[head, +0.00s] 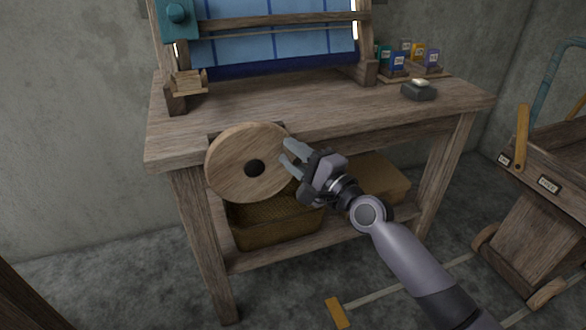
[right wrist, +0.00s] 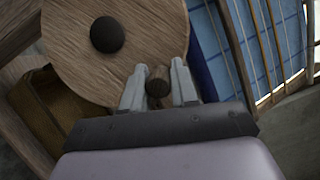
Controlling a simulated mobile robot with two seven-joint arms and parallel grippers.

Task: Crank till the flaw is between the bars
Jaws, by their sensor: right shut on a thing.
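The round wooden crank wheel (head: 232,172) with a dark hub stands at the table's front left edge; it also fills the upper left of the right wrist view (right wrist: 70,50). My right gripper (head: 288,152) is at the wheel's right rim. In the right wrist view, its fingers (right wrist: 158,88) are shut on a short wooden crank handle (right wrist: 159,74). Blue cloth (head: 260,48) with darker lines hangs in the loom frame at the back. A wooden bar (head: 270,20) crosses it, with a thin pale bar (head: 265,34) below. I cannot make out a flaw. My left gripper is not in view.
The wooden table (head: 300,101) carries a dark block with a pale top (head: 419,90) and several small coloured packets (head: 398,62) at right. A woven basket (head: 275,222) sits on the shelf below. A wooden cart (head: 540,190) stands at far right.

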